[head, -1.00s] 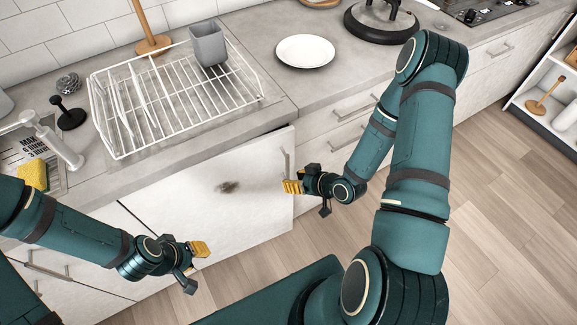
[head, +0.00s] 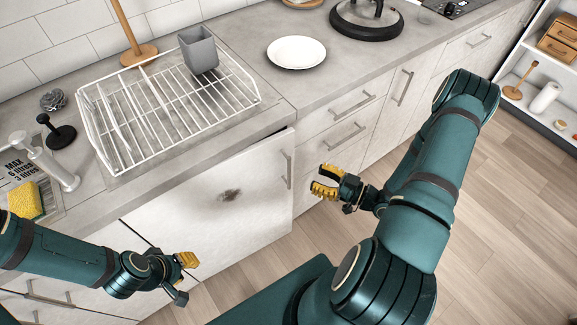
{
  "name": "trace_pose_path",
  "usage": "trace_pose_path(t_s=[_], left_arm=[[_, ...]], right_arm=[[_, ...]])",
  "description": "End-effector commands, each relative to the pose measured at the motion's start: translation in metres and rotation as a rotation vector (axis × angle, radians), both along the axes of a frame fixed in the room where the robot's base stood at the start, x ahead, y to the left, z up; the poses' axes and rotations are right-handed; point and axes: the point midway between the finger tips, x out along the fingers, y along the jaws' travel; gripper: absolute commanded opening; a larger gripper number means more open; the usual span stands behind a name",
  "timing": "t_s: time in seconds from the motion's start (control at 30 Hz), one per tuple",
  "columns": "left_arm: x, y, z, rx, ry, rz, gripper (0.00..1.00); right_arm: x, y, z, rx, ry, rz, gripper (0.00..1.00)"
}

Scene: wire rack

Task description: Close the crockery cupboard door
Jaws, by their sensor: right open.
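The cupboard door (head: 210,205) is a pale panel with a dark smudge, below the counter in the head view. Its vertical handle (head: 287,169) is near the right edge. My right gripper (head: 325,181) is open and empty, in front of the drawers to the right of the door, apart from the handle. My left gripper (head: 188,261) is in front of the door's lower part; its finger opening is not clear.
A white wire rack (head: 150,147) with a grey cup (head: 199,50) stands on the counter (head: 262,70). A white plate (head: 297,52) is to its right. Drawers (head: 335,130) adjoin the door on the right. The wooden floor (head: 480,240) at the right is clear.

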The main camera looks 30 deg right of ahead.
Motion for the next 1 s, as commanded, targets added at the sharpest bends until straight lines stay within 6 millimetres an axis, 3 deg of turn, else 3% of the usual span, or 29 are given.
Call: trace_pose_path(t_s=[0.3,0.5,0.97,1.0], left_arm=[[0.001,0.000,-0.006,0.000,-0.003,0.001,0.34],[0.002,0.000,-0.008,0.001,-0.005,0.002,0.34],[0.002,0.000,-0.009,0.001,-0.005,0.002,0.34],[0.002,0.000,-0.009,0.001,-0.005,0.002,0.34]], right_arm=[[0.052,0.035,-0.001,0.000,0.000,0.003,0.42],[0.074,0.048,-0.001,0.000,0.001,0.002,0.42],[0.081,0.053,0.000,0.000,0.002,0.000,0.42],[0.081,0.053,0.000,0.000,0.002,0.000,0.28]])
